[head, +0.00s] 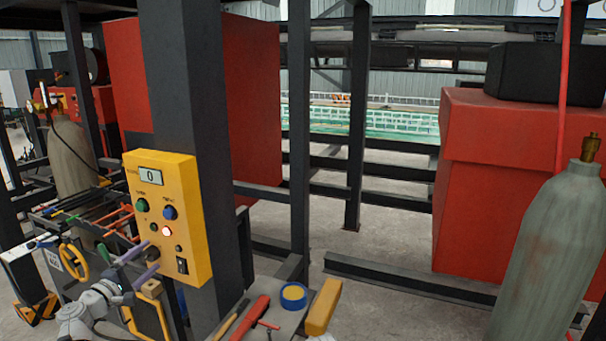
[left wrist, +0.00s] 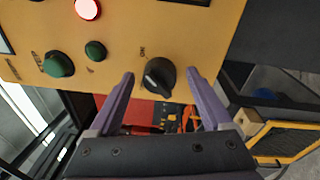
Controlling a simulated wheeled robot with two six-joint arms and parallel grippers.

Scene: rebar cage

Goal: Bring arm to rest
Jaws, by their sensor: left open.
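A yellow control box (head: 168,212) is fixed to a dark steel post. Its display (head: 151,176) reads 0, with green and blue knobs below it and a pale lit lamp (head: 166,231). My left gripper (head: 140,263) is in front of the box's lower left, open and empty. In the left wrist view its two purple fingers (left wrist: 160,92) are spread, and a black rotary knob (left wrist: 159,76) marked ON appears between their tips. I cannot tell how far the fingers are from the knob. The yellow panel (left wrist: 120,30) fills the top of that view. My right gripper is out of view.
A small shelf below the box holds a red tool (head: 250,318), a blue and yellow tape roll (head: 293,296) and a yellow block (head: 323,307). A rack of rods (head: 88,212) is at left. A grey gas cylinder (head: 550,255) stands at right. Dark posts (head: 299,120) stand behind.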

